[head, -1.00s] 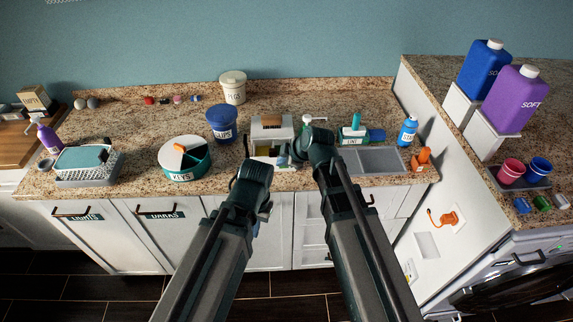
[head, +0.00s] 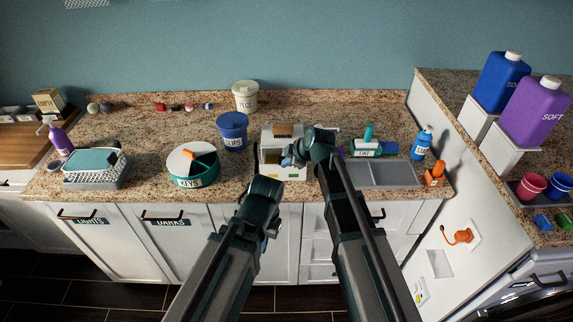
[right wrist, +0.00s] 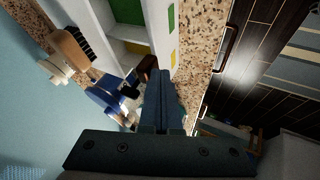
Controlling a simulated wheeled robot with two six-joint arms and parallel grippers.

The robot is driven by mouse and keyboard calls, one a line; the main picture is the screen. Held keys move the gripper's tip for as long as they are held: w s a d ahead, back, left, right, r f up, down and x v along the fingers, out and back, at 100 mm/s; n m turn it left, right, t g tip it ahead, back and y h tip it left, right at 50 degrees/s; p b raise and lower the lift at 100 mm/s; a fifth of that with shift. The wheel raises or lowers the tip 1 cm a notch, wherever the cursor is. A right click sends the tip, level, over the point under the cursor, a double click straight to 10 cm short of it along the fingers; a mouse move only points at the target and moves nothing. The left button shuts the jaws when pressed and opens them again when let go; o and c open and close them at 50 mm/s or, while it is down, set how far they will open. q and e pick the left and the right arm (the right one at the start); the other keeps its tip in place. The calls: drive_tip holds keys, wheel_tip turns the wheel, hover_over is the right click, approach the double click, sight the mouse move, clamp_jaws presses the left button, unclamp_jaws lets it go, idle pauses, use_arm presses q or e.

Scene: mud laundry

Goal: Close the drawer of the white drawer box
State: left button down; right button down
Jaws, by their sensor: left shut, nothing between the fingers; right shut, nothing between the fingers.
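The white drawer box (head: 268,143) stands near the counter's front edge in the head view, a brush (head: 283,130) on top. Its drawer (head: 271,175) appears pulled out toward the front, with yellow and green patches. In the right wrist view the drawer box (right wrist: 112,18) is at upper middle, with green and yellow patches facing right. My right gripper (head: 288,161) is shut and empty, in front of the box at its right side; it partly hides the drawer. Contact is unclear. My left gripper (head: 268,232) is shut and empty, lower, in front of the cabinets.
A blue clips tub (head: 232,132) and keys container (head: 191,166) stand left of the box. A grey tray (head: 382,174), lint box (head: 365,148) and starch bottle (head: 421,143) stand to the right. Bare counter lies between the keys container and the box.

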use_arm(q)
drive_tip(key=shift+s, duration=0.1)
use_arm(e)
drive_tip(key=w, duration=0.9)
drive_tip(key=shift+w, duration=0.1)
